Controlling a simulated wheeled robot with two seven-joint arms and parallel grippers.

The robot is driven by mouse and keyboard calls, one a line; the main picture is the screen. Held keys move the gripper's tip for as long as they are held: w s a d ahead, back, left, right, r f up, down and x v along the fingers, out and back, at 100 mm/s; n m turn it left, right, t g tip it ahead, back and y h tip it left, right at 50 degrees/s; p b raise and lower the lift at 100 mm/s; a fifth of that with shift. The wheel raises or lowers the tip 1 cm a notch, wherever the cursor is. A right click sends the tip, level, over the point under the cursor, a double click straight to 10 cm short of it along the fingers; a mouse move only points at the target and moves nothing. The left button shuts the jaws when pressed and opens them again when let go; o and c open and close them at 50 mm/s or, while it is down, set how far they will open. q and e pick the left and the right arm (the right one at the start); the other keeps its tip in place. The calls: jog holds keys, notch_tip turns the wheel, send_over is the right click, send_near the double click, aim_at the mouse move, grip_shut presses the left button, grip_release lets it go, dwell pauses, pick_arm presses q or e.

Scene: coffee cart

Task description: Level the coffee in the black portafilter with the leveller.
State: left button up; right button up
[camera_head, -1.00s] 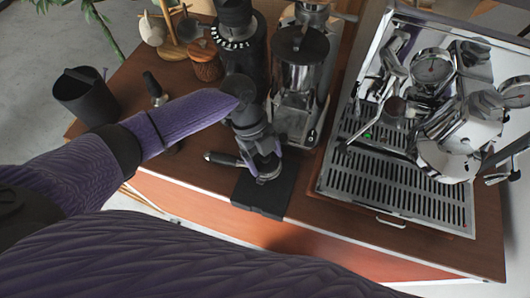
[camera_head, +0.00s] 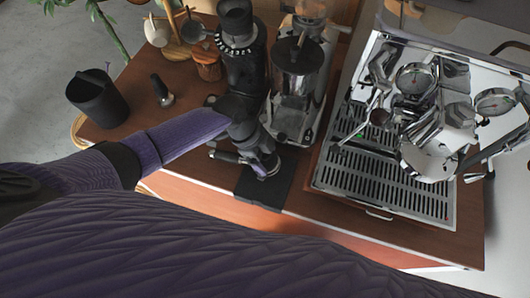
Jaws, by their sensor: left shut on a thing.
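My left gripper (camera_head: 262,160) reaches in from the left and is over the black mat (camera_head: 250,187) at the counter's front edge. It is shut on what looks like the leveller, a small round piece mostly hidden by the fingers. The black portafilter (camera_head: 224,155) lies directly below the gripper, with its dark handle pointing left. Its basket and the coffee are hidden by the gripper. I cannot tell whether the leveller touches the basket. My right gripper is out of view.
A silver espresso machine (camera_head: 394,190) stands at right. Two grinders (camera_head: 297,75) (camera_head: 238,70) stand behind the gripper. A black-handled tamper (camera_head: 161,90) and a black knock bin (camera_head: 97,98) are at left. Free wood lies around the tamper.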

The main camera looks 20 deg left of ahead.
pick_arm(q)
jog(key=shift+r+p, duration=3.6)
jog(key=shift+r, duration=0.45)
jog(key=shift+f, duration=0.2)
